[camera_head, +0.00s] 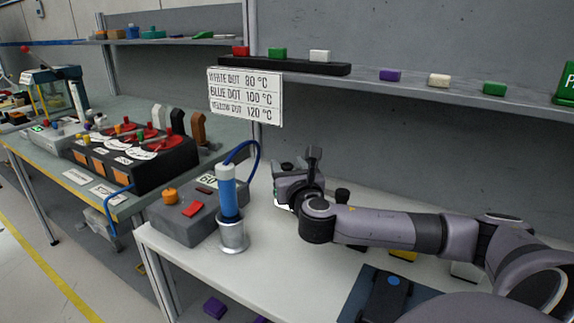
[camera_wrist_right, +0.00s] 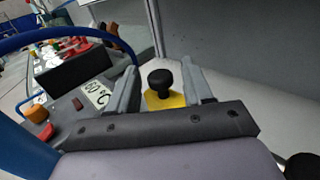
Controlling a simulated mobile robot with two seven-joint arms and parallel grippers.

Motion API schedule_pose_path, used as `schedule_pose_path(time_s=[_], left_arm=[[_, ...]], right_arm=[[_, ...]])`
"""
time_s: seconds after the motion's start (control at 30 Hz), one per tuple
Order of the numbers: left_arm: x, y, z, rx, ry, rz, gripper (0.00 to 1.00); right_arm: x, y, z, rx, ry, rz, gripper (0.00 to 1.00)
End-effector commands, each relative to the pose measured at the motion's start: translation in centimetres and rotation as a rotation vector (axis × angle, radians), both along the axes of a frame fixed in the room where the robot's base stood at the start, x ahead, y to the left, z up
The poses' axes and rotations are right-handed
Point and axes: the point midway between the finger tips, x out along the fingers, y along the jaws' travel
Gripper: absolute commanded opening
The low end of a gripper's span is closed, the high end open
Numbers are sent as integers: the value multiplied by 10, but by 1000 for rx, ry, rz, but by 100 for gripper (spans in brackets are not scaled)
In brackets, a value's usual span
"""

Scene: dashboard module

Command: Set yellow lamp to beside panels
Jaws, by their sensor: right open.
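A yellow piece with a black knob on top (camera_wrist_right: 161,98) stands between the open fingers of my right gripper (camera_wrist_right: 163,84) in the right wrist view. The fingers are apart from the knob. I cannot tell whether this piece is the yellow lamp. In the head view my right gripper (camera_head: 298,172) is over the white table (camera_head: 300,272), right of a blue cylinder. A yellow block (camera_head: 403,255) is partly hidden behind my right arm there. A dark dial panel (camera_head: 140,160) is on the left bench. My left gripper is out of view.
A blue cylinder (camera_head: 228,192) with a blue hose stands in a metal cup by a grey box (camera_head: 185,215) with an orange knob and red button. A dark device (camera_head: 388,294) lies on a blue mat. A shelf with coloured blocks (camera_head: 390,75) runs above.

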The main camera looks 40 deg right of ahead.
Motion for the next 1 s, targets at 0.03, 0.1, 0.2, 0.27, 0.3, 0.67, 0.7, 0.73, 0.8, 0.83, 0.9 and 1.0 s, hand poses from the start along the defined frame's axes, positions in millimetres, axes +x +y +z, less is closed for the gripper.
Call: schedule_pose_path(time_s=[0.03, 0.1, 0.2, 0.27, 0.3, 0.67, 0.7, 0.73, 0.8, 0.83, 0.9, 1.0], left_arm=[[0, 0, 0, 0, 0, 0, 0], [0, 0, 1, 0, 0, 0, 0], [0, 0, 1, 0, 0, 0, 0], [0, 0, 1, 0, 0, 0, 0], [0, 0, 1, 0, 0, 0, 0], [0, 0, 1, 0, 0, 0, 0], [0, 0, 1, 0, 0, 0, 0], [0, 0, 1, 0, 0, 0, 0], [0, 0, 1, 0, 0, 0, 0], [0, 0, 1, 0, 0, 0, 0], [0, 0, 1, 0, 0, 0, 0], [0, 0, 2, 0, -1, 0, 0]], right_arm=[[4, -2, 0, 0, 0, -1, 51], [7, -4, 0, 0, 0, -1, 51], [9, -5, 0, 0, 1, 0, 51], [10, -5, 0, 0, 1, 0, 51], [10, -5, 0, 0, 1, 1, 51], [9, -5, 0, 0, 1, 0, 0], [9, -5, 0, 0, 1, 0, 0], [9, -5, 0, 0, 1, 0, 0], [10, -5, 0, 0, 1, 1, 0], [10, -5, 0, 0, 1, 2, 0], [12, -4, 0, 0, 1, 5, 0], [16, -3, 0, 1, 0, 16, 0]])
